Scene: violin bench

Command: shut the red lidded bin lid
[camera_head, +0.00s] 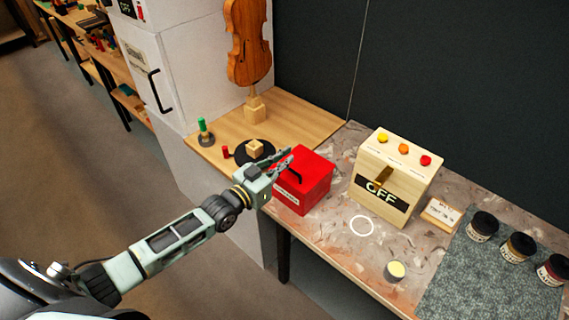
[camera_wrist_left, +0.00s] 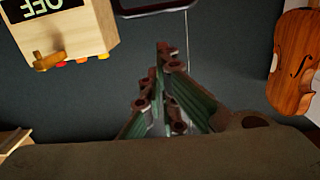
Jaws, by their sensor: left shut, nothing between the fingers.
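The red lidded bin (camera_head: 308,188) stands on the bench, left of the wooden OFF box. It has a label on its front side and a dark handle. Its lid (camera_head: 312,164) appears to lie flat on top, with no gap that I can see, though my gripper covers its left edge. My left gripper (camera_head: 286,157) is at the bin's upper left edge, shut and empty. I cannot tell whether it touches the lid. Its fingers also show in the left wrist view (camera_wrist_left: 170,95), where the bin cannot be made out. My right gripper is not in view.
The wooden OFF box (camera_head: 405,178) with coloured buttons stands right of the bin and shows in the left wrist view (camera_wrist_left: 85,28). A violin (camera_head: 248,42) stands behind. Several jars (camera_head: 517,248) are at the right. A white ring (camera_head: 361,226) lies in front on fairly clear bench.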

